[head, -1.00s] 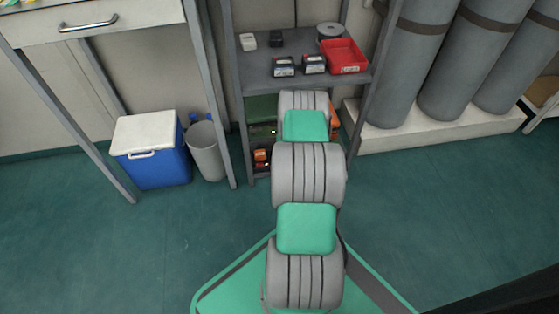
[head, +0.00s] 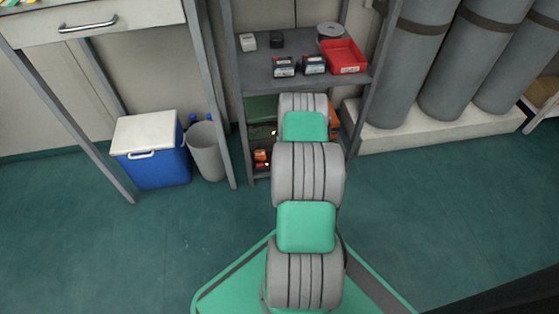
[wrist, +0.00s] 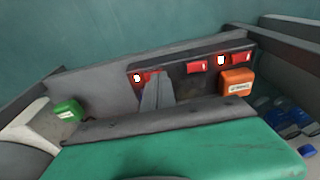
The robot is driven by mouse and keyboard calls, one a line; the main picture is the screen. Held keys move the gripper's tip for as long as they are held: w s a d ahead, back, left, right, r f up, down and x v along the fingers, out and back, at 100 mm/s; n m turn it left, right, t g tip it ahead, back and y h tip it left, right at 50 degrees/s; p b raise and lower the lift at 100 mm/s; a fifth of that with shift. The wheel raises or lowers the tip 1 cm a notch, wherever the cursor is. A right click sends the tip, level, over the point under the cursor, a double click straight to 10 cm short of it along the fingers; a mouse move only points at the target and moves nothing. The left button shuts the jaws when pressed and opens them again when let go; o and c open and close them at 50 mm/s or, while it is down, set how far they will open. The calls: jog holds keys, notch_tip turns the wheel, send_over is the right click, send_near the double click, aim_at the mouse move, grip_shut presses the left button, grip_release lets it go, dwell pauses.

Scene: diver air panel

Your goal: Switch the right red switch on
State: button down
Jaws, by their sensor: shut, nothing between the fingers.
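In the wrist view, a dark panel carries several red switches in a row. The rightmost red switch (wrist: 241,58) is at the panel's right end, beside a white lit spot (wrist: 221,60). Another red switch (wrist: 197,67) is near the middle. A red switch with a bright white spot (wrist: 138,78) is at the left. My gripper (wrist: 158,84) is shut and empty, in front of the left part of the panel and overlapping the red there. I cannot tell whether it touches. In the head view my arm hides the gripper and most of the panel.
An orange box (wrist: 237,83) is below the panel's right part; a green box (wrist: 68,110) is at left. In the head view, a grey shelf (head: 290,84) holds a red tray (head: 344,56) and small boxes. Grey cylinders (head: 406,70) stand right; a blue cooler (head: 153,163) stands left.

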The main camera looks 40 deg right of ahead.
notch_tip(320, 180, up, 7)
jog(key=p, duration=0.4)
jog(key=shift+f, duration=0.1)
dwell(0.3)
